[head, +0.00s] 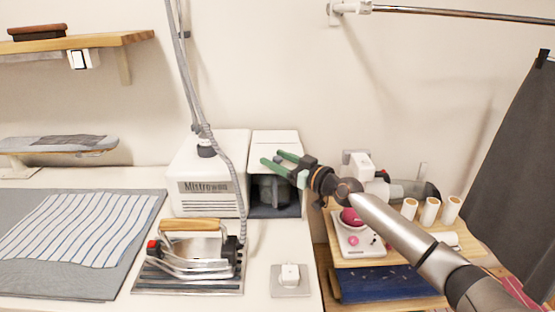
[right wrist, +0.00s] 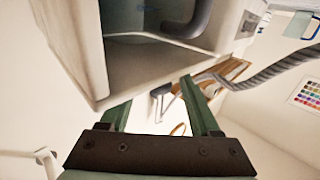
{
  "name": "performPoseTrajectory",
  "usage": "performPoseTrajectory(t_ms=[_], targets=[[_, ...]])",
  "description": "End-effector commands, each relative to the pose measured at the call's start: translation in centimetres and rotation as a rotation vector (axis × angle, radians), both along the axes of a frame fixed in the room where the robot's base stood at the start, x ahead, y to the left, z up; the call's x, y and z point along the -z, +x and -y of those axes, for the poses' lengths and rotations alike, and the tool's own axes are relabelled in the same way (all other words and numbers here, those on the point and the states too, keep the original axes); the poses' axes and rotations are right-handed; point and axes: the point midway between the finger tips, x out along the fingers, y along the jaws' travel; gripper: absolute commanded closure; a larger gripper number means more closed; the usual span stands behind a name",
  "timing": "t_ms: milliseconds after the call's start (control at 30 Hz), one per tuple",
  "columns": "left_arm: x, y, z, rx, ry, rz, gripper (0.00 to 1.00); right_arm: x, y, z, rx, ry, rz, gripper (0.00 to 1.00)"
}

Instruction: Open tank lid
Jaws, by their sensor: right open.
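The tank unit is a white-topped box beside the white Mistrowan steam unit (head: 207,187); its white lid (head: 275,138) looks down. Below the lid, the dark recessed tank front (head: 268,195) shows, partly hidden by my gripper. My right gripper (head: 273,160) has green fingers, spread and empty, just in front of the tank unit below its lid. In the right wrist view, the open fingers (right wrist: 157,95) are close to the white housing (right wrist: 72,45), with a dark curved pipe inside it. I cannot tell whether a finger touches it. My left gripper is not seen.
An iron (head: 195,250) on a ribbed metal rest stands in front of the steam unit, with a grey hose (head: 235,165) rising. A small white block (head: 289,276) is at the front. A wooden shelf cart (head: 385,258) with thread spools stands right.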

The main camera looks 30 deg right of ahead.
Motion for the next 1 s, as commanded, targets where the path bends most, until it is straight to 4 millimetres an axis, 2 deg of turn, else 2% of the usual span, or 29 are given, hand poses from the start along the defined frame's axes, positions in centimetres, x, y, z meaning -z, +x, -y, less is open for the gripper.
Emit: performPoseTrajectory(t_ms=[233,800,1000], targets=[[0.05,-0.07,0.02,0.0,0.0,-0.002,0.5,0.01,0.06,-0.01,0.0,0.0,0.0,0.37],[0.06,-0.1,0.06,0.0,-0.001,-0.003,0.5,0.0,0.04,0.02,0.0,0.0,0.0,1.0],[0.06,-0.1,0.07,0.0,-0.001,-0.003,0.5,0.0,0.03,0.02,0.0,0.0,0.0,1.0]])
